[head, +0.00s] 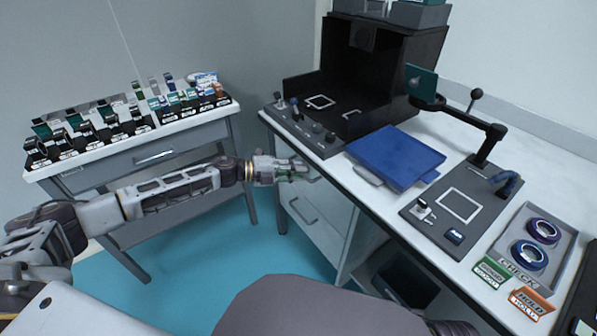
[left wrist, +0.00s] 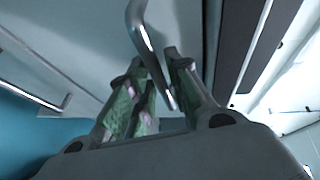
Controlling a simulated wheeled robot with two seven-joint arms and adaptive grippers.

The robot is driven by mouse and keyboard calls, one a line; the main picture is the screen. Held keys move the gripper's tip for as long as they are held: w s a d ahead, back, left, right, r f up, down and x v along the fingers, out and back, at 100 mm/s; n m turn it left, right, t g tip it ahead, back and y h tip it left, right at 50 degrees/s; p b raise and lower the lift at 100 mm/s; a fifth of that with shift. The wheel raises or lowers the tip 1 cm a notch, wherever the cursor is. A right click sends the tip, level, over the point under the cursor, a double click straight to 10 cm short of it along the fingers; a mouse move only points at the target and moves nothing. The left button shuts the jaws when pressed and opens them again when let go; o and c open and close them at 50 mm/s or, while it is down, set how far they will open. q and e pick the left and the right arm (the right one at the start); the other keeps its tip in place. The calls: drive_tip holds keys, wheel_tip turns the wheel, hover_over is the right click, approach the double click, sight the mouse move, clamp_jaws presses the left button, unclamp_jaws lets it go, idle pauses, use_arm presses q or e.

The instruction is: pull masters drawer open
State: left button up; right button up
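My left gripper (head: 304,169) is at the front of the white drawer cabinet under the right table, near its upper drawer. In the left wrist view, a bent metal drawer handle (left wrist: 146,38) runs down between the two fingers (left wrist: 160,68). The right finger lies close against the handle; whether both fingers press on it I cannot tell. In the head view the gripper hides this handle. A lower drawer (head: 310,222) with its own handle shows below and looks closed. No drawer label is readable. My right gripper is not in view.
The left table (head: 60,168) carries racks of small items and has its own closed drawer with a handle (head: 155,158). On the right table stand a black box (head: 385,60), a blue tray (head: 395,155) and a grey device panel (head: 462,205). Teal floor is clear between the tables.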

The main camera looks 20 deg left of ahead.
use_arm(q)
drive_tip(key=shift+w+d, duration=0.1)
drive_tip(key=shift+d, duration=0.1)
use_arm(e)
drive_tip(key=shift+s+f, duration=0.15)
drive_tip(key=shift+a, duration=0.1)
use_arm(q)
clamp_jaws()
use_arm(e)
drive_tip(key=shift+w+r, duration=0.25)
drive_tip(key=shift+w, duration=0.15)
